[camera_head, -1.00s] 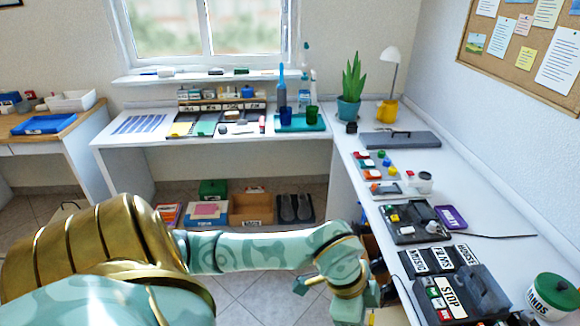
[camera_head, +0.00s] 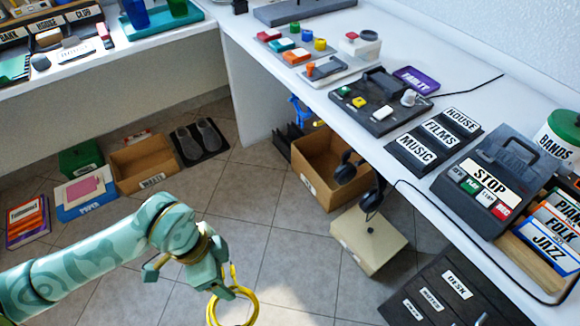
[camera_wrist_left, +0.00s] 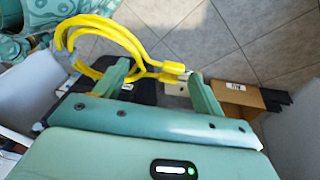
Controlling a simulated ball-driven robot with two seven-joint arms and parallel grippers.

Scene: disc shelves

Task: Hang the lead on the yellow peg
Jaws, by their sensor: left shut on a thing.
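The lead is a yellow coiled cable (camera_head: 213,311), hanging below my left gripper (camera_head: 200,279) in the head view. In the left wrist view the yellow loops (camera_wrist_left: 98,24) run out to the upper left, and a metal plug end shows beside them. My left gripper (camera_wrist_left: 160,82) is shut on the lead, its fingers apart around the gathered cable. It is over the open floor, left of the long desk and apart from it. A small orange-yellow piece (camera_head: 318,123) shows under the desk edge; I cannot tell whether it is the yellow peg. My right gripper is not in view.
Dark headphones (camera_head: 345,172) hang below the front edge of the long white desk (camera_head: 262,80). A cardboard box (camera_head: 320,188), a cream box (camera_head: 355,246) and a dark drawer unit (camera_head: 425,299) stand beneath. Tiled floor (camera_head: 262,205) is clear between my gripper and the boxes.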

